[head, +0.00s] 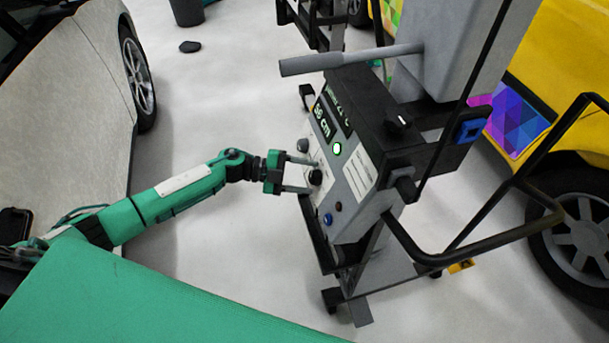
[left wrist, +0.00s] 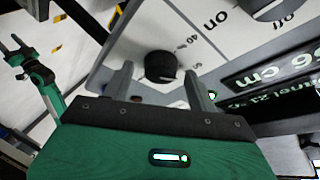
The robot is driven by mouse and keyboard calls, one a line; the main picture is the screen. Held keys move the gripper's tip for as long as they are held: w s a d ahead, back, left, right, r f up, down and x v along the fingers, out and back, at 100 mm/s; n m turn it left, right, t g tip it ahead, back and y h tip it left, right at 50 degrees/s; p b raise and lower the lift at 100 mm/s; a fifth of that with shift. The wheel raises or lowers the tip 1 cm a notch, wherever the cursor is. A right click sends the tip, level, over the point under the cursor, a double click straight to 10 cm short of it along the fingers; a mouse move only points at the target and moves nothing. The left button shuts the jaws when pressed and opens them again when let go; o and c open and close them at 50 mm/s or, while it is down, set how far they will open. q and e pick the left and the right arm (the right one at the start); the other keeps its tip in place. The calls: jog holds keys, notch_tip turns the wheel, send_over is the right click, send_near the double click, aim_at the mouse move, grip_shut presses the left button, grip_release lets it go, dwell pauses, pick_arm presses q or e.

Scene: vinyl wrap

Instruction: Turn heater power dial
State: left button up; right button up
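The heater's control box (head: 352,190) has a slanted grey panel with a lit display and several knobs. A black power dial (head: 315,177) sits low on the panel, and another grey knob (head: 302,146) sits above it. My left gripper (head: 299,174) is at the panel with its fingers apart, one on each side of the black dial. In the left wrist view the black dial (left wrist: 160,66) stands between and just beyond the two fingertips (left wrist: 160,82). Whether the fingers touch it cannot be told. My right gripper is not clearly in view in the head view.
The wheeled heater stand has a long grey handle (head: 350,59) and a black tubular push bar (head: 470,240) at the right. A silver car (head: 60,110) stands left and a yellow car (head: 565,70) right. Pale floor between is open.

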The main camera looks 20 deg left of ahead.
jog(key=shift+w, duration=0.2)
pick_arm(q)
jog(key=shift+a, duration=0.2)
jog(key=shift+s+a, duration=0.1)
jog(key=shift+a, duration=0.25)
jog(key=b+v, duration=0.2)
jog(key=v, duration=1)
jog(key=shift+a, duration=0.35)
pick_arm(e)
jog(key=w+a+r, duration=0.1)
jog(key=w+r, duration=0.3)
jog(key=shift+a+r, duration=0.15)
jog(key=shift+a, duration=0.15)
pick_arm(q)
jog(key=shift+r, duration=0.1)
